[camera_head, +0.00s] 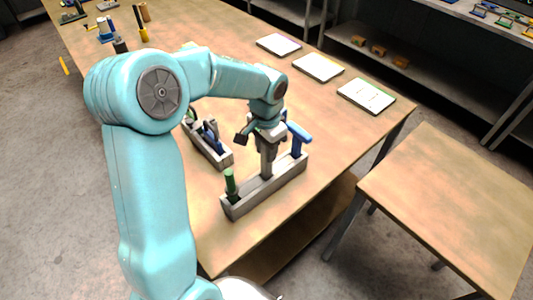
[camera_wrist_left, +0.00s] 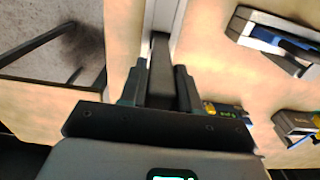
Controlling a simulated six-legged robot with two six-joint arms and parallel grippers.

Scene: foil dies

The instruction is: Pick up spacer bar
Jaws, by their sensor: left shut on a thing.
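My left gripper (camera_head: 267,146) reaches down over a long grey rack (camera_head: 284,182) near the table's front edge. It is shut on a dark grey bar (camera_head: 266,165), which looks like the spacer bar. The bar stands roughly upright at the middle of the rack, and its lower end meets the rack. I cannot tell whether it is seated or lifted clear. In the left wrist view the dark bar (camera_wrist_left: 162,72) shows between the two fingers (camera_wrist_left: 160,90). My right gripper is not in view.
A green-handled tool (camera_head: 230,184) and a blue tool (camera_head: 298,138) stand in the same rack. A second grey rack (camera_head: 222,160) with tools lies behind it. Flat white-topped plates (camera_head: 318,67) lie toward the far edge. A lower side table (camera_head: 455,195) is bare.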

